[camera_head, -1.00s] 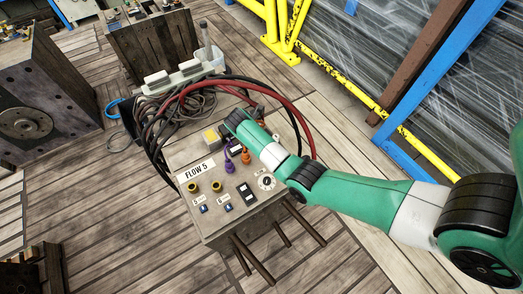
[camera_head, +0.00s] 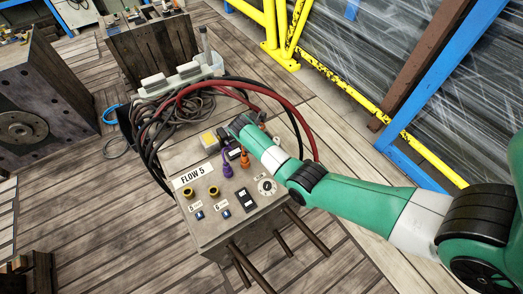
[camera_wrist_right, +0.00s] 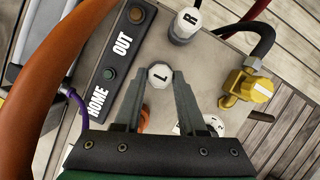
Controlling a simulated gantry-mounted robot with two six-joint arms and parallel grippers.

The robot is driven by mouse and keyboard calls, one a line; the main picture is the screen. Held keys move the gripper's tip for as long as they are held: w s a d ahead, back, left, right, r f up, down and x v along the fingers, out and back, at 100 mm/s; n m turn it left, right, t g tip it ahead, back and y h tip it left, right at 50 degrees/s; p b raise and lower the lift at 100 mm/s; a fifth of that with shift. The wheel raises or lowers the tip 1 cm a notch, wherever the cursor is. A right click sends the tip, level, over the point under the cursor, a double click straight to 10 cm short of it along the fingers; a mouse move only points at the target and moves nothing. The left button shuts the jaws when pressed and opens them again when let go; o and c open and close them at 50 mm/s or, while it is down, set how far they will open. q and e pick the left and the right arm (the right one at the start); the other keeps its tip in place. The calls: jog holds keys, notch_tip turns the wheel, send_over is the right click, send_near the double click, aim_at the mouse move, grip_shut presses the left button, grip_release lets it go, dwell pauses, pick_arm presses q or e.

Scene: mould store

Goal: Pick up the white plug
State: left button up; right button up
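A white plug marked L (camera_wrist_right: 160,75) sits between the fingertips of my right gripper (camera_wrist_right: 161,82) in the right wrist view. A second white plug marked R (camera_wrist_right: 187,21) stands just beyond, on a dark collar. Another white cap (camera_wrist_right: 214,125) shows beside the right finger, partly hidden. In the head view my right gripper (camera_head: 237,127) is over the back part of the box labelled FLOW 5 (camera_head: 226,232), and the plug is not clear there. My left gripper is out of view.
A HOME/OUT button strip (camera_wrist_right: 117,65) and a brass fitting (camera_wrist_right: 248,87) flank the gripper. Purple plugs (camera_head: 227,168) and orange plugs (camera_head: 244,160) are on the box. Red and black hoses (camera_head: 285,103) loop behind it. A mould block (camera_head: 40,105) stands at left.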

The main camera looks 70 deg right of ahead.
grip_shut()
jog(key=shift+r+p, duration=0.3)
jog(key=r+p, duration=0.3)
jog(key=r, duration=0.1)
jog(key=shift+s+a+r+p, duration=0.1)
jog(key=shift+s+a+p, duration=0.05)
jog(key=shift+a+p, duration=0.2)
jog(key=s+a+r+p, duration=0.7)
jog(key=a+r+p, duration=0.1)
jog(key=a, duration=0.3)
